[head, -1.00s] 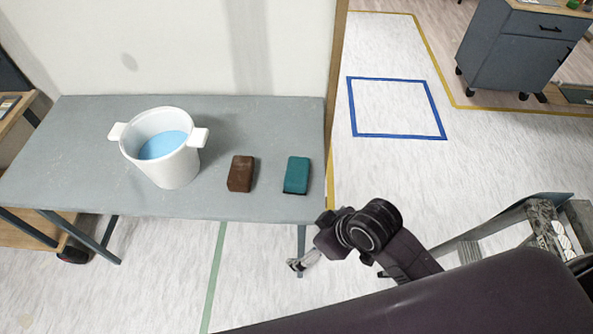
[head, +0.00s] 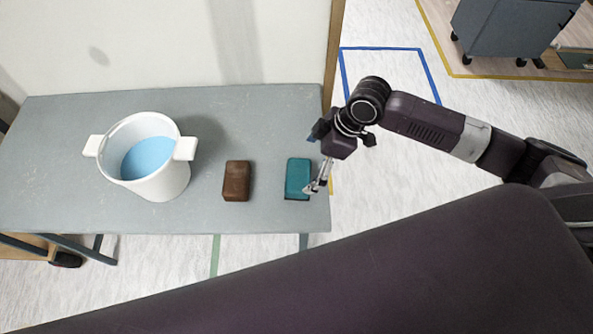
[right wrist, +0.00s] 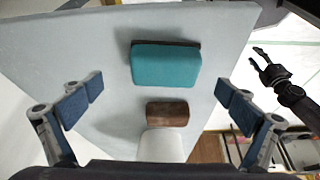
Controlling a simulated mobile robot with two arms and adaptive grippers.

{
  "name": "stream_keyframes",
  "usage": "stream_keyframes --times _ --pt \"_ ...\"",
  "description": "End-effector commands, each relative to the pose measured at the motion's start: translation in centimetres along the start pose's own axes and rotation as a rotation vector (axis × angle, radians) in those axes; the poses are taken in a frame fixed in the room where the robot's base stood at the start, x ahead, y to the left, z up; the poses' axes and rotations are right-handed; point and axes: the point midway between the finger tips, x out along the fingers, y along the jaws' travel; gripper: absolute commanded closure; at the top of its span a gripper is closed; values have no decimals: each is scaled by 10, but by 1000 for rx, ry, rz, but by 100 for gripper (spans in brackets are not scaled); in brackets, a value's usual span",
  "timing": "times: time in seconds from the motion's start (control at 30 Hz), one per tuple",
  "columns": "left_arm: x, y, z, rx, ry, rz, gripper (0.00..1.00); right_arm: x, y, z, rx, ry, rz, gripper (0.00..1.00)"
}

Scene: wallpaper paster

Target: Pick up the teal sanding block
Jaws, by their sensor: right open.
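The teal sanding block (head: 298,178) lies on the grey table near its right end. It also shows in the right wrist view (right wrist: 166,66), ahead of the fingers, with a dark underside edge. My right gripper (head: 318,186) is at the block's right side in the head view, its fingers partly overlapping in the picture. In the right wrist view the right gripper (right wrist: 159,89) is open, its blue-padded fingers wide apart and empty. A dark gripper, apparently my left (right wrist: 258,57), shows small at the right of that view; its jaw state is unclear.
A brown block (head: 236,181) lies left of the teal one, with a clear gap. A white two-handled bucket (head: 161,188) with blue contents stands farther left on the grey table (head: 60,130). A wall closes off the table's back. The table's front right corner is clear.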

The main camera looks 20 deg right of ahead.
Motion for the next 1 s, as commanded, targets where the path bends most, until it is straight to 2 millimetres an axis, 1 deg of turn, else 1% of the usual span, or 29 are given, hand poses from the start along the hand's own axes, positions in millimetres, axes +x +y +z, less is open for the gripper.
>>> stream_keyframes --times 0.1,0.23,0.33,0.4,0.47,0.6,0.73,0.77,1.0 --pt "-4 2 13 0 -19 2 60 14 -2 -2 1 0 -2 0" --pt "-12 3 20 1 -30 4 60 29 -6 -4 1 0 -3 0" --pt "-18 3 18 1 -28 3 60 45 -9 -6 0 0 -3 0" --pt "-17 2 14 1 -23 3 60 55 -7 -5 1 1 -1 0" --pt "-17 1 10 1 -17 2 60 61 -7 -5 1 0 0 0" --pt "-17 0 -2 1 0 0 60 66 -6 -4 0 0 1 0" --pt "-17 0 -3 1 3 0 60 66 -6 -4 0 0 1 0" --pt "-17 -1 -3 1 3 0 60 66 -6 -4 0 0 1 1" --pt "-17 -1 1 2 -3 -1 60 66 -6 -4 0 0 1 28"
